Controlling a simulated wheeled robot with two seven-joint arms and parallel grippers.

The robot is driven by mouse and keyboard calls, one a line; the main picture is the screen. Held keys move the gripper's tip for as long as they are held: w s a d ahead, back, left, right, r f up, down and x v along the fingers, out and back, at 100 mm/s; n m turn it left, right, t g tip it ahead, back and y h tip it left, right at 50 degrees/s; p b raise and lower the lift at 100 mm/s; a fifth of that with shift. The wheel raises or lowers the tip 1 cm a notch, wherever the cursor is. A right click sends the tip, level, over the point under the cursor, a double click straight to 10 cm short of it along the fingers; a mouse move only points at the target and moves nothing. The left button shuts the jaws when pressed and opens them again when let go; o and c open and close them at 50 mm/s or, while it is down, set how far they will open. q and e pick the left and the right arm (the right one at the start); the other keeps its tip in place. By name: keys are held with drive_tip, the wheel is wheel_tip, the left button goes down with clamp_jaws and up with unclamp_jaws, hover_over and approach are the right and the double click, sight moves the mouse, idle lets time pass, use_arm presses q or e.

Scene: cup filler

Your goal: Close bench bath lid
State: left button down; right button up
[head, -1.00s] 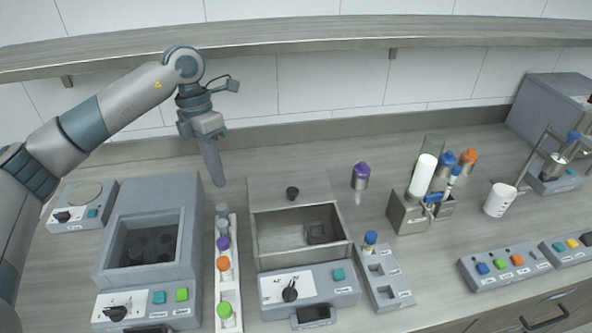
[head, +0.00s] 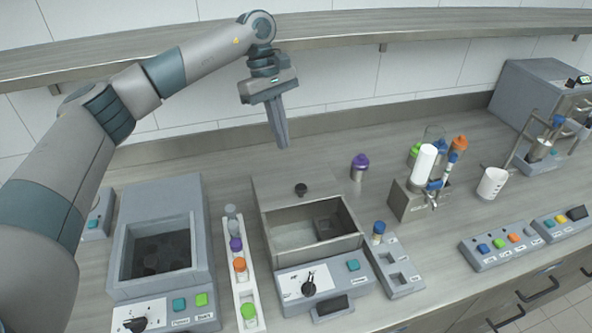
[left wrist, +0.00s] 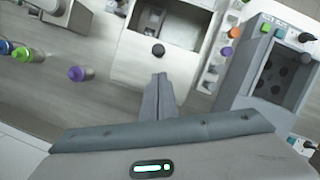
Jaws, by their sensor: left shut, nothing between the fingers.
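The bench bath (head: 318,277) stands mid-bench with its basin (head: 295,235) open to view. Its grey lid (head: 279,186) lies slid back behind the opening, with a black knob (head: 301,190) near its front edge. My left gripper (head: 283,145) points down above and behind the lid, apart from it. Its fingers are shut and empty. In the left wrist view, the fingertips (left wrist: 159,76) point toward the knob (left wrist: 158,50), with the basin (left wrist: 150,15) beyond it. My right gripper is not in view.
A white rack (head: 243,275) of capped vials and a block heater (head: 165,290) stand left of the bath. A small vial block (head: 402,265), a purple-capped bottle (head: 359,168) and a dispenser stand (head: 410,202) are to the right. A shelf (head: 335,28) runs above.

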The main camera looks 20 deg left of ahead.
sight(291, 188)
use_arm(q)
drive_tip(key=shift+d, duration=0.1)
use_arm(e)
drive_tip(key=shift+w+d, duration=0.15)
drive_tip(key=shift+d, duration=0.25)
